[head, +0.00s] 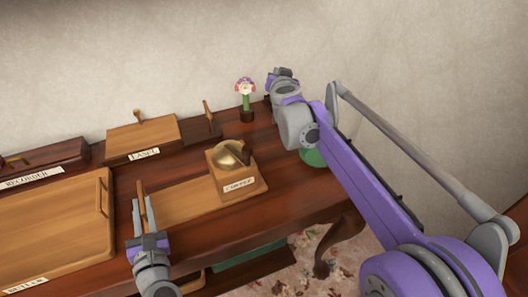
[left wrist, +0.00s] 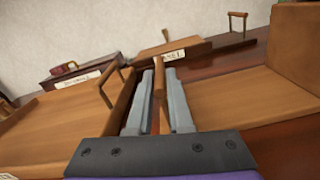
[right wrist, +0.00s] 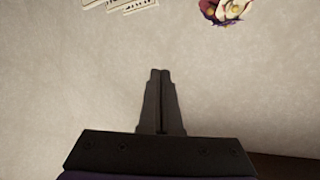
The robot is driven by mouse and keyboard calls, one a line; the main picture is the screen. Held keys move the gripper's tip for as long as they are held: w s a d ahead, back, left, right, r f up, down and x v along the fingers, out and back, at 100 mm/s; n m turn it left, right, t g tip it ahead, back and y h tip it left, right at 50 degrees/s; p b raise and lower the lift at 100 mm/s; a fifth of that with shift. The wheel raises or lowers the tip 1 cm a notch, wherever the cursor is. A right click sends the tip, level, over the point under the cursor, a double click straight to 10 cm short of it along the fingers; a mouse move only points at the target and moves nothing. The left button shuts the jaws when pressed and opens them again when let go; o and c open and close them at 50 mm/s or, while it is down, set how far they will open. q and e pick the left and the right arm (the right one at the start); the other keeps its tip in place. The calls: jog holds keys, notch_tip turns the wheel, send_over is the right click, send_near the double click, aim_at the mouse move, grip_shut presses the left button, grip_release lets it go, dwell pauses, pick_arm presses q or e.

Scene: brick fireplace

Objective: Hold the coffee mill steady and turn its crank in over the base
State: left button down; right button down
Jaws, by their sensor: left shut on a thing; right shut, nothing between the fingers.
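The coffee mill (head: 224,184) is a wooden box with a brass dome and a front label, standing at the right end of a long flat wooden base (head: 180,203). A dark bar lies across the dome. In the left wrist view only part of the mill's side (left wrist: 297,45) shows at right. My left gripper (head: 142,210) is shut on an upright wooden handle (left wrist: 159,85) at the left end of the base, away from the mill box. My right gripper (head: 283,73) is shut and empty, raised near the wall; its closed fingers show in the right wrist view (right wrist: 160,100).
A large tray (head: 107,190) with a side handle lies at left. Behind are a labelled wooden box (head: 143,138) and a dark labelled box (head: 45,165). A flower in a small pot (head: 246,115) stands behind the mill. A green thing (head: 314,158) is partly hidden by my right arm.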

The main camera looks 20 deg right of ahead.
jog(key=s+d+f+n+g+y, duration=0.2)
jog(key=s+d+f+n+y, duration=0.15)
jog(key=s+y, duration=0.65)
jog(key=s+a+m+g+y, duration=0.1)
jog(key=s+a+m+y, duration=0.3)
jog(key=s, duration=0.7)
jog(key=s+a+y, duration=0.2)
jog(key=s+y, duration=0.3)
jog(key=s, duration=0.6)
jog(key=w+a+r, duration=0.1)
jog(key=w+a, duration=0.4)
jog(key=a, duration=0.6)
jog(key=shift+w+a, duration=0.35)
jog(key=shift+a, duration=0.05)
jog(key=shift+s+a+m, duration=0.1)
jog(key=shift+m, duration=0.15)
jog(key=shift+s+a, duration=0.1)
jog(key=shift+a, duration=0.15)
jog(key=shift+s+a+m+t+h, duration=0.1)
jog(key=shift+a+m+t+h, duration=0.05)
jog(key=shift+m+t+h, duration=0.2)
